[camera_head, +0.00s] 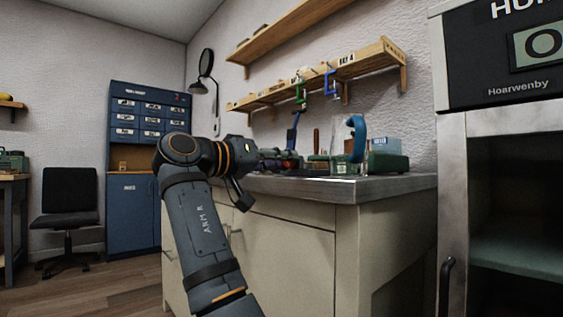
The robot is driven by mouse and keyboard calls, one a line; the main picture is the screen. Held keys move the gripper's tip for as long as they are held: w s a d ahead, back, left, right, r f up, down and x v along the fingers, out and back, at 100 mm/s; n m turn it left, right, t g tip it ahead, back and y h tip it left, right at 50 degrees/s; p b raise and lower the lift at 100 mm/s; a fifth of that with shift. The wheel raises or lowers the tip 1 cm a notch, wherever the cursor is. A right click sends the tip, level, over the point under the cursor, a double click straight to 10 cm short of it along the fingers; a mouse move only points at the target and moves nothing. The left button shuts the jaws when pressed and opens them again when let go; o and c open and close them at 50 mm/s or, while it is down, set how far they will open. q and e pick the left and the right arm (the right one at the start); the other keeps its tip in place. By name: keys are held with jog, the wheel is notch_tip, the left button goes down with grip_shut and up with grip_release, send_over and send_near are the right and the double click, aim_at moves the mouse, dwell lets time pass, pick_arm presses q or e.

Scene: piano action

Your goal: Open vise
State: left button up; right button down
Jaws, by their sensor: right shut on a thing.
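My right arm, marked ARM R, rises from the lower middle and reaches over the bench edge. My right gripper (283,159) is small and dark at its far end, low over the bench top. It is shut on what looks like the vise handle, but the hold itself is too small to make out. The vise (300,166) seems to be the dark body on the bench at the gripper, partly hidden by it. How far its jaws stand apart cannot be told. My left gripper is not in view.
The grey bench top (385,187) carries a curved blue item (357,138) and a green box (388,163) on the right. A wall shelf (352,66) holds green and blue clamps. A tall cabinet (452,190) stands at right; a black chair (68,205) and blue drawer cabinet (131,210) at left.

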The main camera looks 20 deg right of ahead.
jog(key=c, duration=1)
grip_release()
jog(key=shift+c, duration=0.2)
